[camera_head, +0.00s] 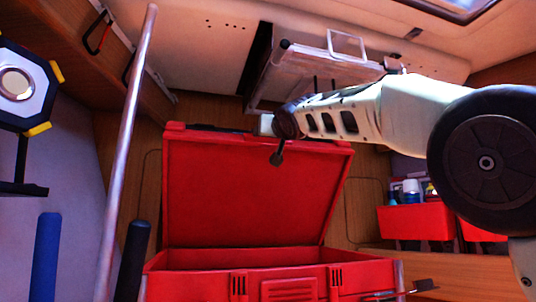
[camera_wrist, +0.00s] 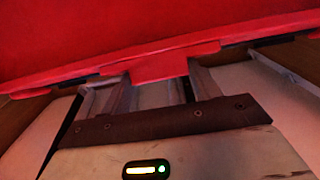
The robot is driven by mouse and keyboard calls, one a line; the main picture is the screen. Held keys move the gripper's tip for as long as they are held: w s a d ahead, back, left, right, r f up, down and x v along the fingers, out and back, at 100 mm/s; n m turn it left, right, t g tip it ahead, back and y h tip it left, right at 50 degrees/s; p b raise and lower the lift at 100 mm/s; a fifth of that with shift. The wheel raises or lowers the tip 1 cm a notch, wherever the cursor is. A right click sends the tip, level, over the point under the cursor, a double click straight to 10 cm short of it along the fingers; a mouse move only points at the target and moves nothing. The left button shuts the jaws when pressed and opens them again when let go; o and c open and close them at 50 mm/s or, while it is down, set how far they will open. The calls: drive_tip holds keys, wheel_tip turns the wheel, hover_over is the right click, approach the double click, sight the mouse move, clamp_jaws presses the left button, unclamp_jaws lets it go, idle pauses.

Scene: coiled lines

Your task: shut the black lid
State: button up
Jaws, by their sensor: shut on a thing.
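A red case (camera_head: 205,260) stands open at the lower middle of the head view. Its lid (camera_head: 250,190) is raised steeply, with its red inner face toward the head camera. No fully black lid shows; only a dark strip is visible behind the top edge. My gripper (camera_head: 264,126) is at the middle right of that top edge. In the wrist view my gripper (camera_wrist: 152,88) has its two fingers on either side of a red tab (camera_wrist: 165,68) on the lid's rim, shut on it. The lid's outer face and the inside of the case are mostly hidden.
A metal pole (camera_head: 128,150) stands left of the case. Blue (camera_head: 46,255) and black (camera_head: 133,258) upright handles are nearby. Red bins (camera_head: 415,220) with bottles sit on a shelf at right. A metal case (camera_head: 320,70) hangs at the back wall above the lid.

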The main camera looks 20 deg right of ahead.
sight(292, 278)
drive_tip(key=s+f+t+b, duration=0.2)
drive_tip(key=s+f+b, duration=0.3)
drive_tip(key=b, duration=1)
drive_tip(key=s+f+t+b, duration=0.2)
drive_tip(key=s+f+b, duration=0.3)
drive_tip(key=f+b, duration=0.4)
drive_tip(key=b, duration=0.6)
drive_tip(key=shift+s+f+t, duration=0.2)
drive_tip(key=shift+f+t, duration=0.2)
drive_tip(key=f+b, duration=0.1)
drive_tip(key=b, duration=0.1)
drive_tip(key=s+f+b, duration=0.1)
drive_tip(key=b, duration=0.1)
drive_tip(key=f+b, duration=0.1)
drive_tip(key=b, duration=0.1)
drive_tip(key=shift+s+f+t, duration=0.2)
drive_tip(key=shift+s+t, duration=0.15)
drive_tip(key=shift+t, duration=0.05)
wheel_tip(292, 278, down, 13)
drive_tip(key=s+b, duration=0.2)
drive_tip(key=b, duration=1.3)
drive_tip(key=shift+s, duration=0.2)
drive_tip(key=shift+a+f+b, duration=0.1)
drive_tip(key=shift+f+b, duration=0.85)
drive_tip(key=shift+b, duration=0.1)
drive_tip(key=shift+w+f+b, duration=0.15)
drive_tip(key=shift+f+b, duration=0.15)
drive_tip(key=shift+f, duration=0.05)
drive_tip(key=o, duration=1.4)
drive_tip(key=shift+r, duration=0.1)
